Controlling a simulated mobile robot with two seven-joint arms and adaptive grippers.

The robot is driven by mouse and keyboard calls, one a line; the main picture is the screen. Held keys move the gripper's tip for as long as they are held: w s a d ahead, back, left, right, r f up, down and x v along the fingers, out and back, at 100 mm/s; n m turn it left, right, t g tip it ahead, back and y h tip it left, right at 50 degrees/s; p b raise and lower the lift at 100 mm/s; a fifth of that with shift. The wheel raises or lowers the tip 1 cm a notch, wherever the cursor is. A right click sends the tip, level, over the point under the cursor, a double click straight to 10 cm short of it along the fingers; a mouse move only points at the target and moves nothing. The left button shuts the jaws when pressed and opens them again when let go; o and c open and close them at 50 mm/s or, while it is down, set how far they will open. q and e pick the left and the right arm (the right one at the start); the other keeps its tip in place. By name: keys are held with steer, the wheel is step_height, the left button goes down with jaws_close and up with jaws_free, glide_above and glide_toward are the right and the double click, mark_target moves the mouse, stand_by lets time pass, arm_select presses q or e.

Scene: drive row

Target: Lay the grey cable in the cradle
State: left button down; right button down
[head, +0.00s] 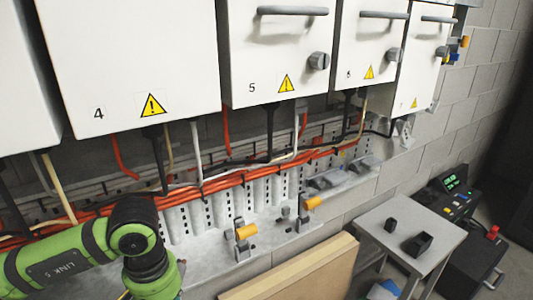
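A pale grey cable (197,152) hangs from under the white cabinet marked 4 and runs down to the bundle of orange cables. Another pale cable (295,142) drops below cabinet 5 and bends left along the tray. On the metal ledge are grey holders with orange parts, one in the middle (245,232) and one further right (312,202). Grey bracket-like pieces (325,181) lie further along the ledge. I cannot tell which of these is the cradle. My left arm enters at the lower left, but its gripper is below the frame. My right gripper is not in view.
White cabinets (128,50) with protruding handles and knobs overhang the cable tray. Black and cream cables also hang there. A wooden board (290,272) stands in front of the ledge. A small grey table (400,222) with black parts and a dark cart (470,245) stand at right.

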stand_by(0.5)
arm_select(q)
steer(key=n, duration=0.2)
steer(key=s+n, duration=0.1)
steer(key=n, duration=0.1)
steer(key=s+n, duration=0.1)
steer(key=n, duration=0.2)
steer(key=shift+a+r, duration=0.2)
steer(key=shift+a, duration=0.05)
steer(key=n, duration=0.2)
steer(key=s+n, duration=0.1)
steer(key=n, duration=0.1)
steer(key=n+b, duration=0.1)
steer(key=n, duration=0.1)
steer(key=shift+s+a+r, duration=0.25)
steer(key=shift+s+a, duration=0.05)
steer(key=shift+s, duration=0.1)
steer(key=n, duration=0.2)
steer(key=s+n, duration=0.1)
steer(key=n, duration=0.3)
steer(key=shift+s+a+r, duration=0.15)
steer(key=shift+s+a, duration=0.15)
steer(key=shift+a, duration=0.1)
steer(key=n, duration=0.1)
steer(key=s+n, duration=0.1)
steer(key=n, duration=0.3)
steer(key=shift+s+a+r, duration=0.15)
steer(key=shift+a+r, duration=0.05)
steer(key=shift+a, duration=0.2)
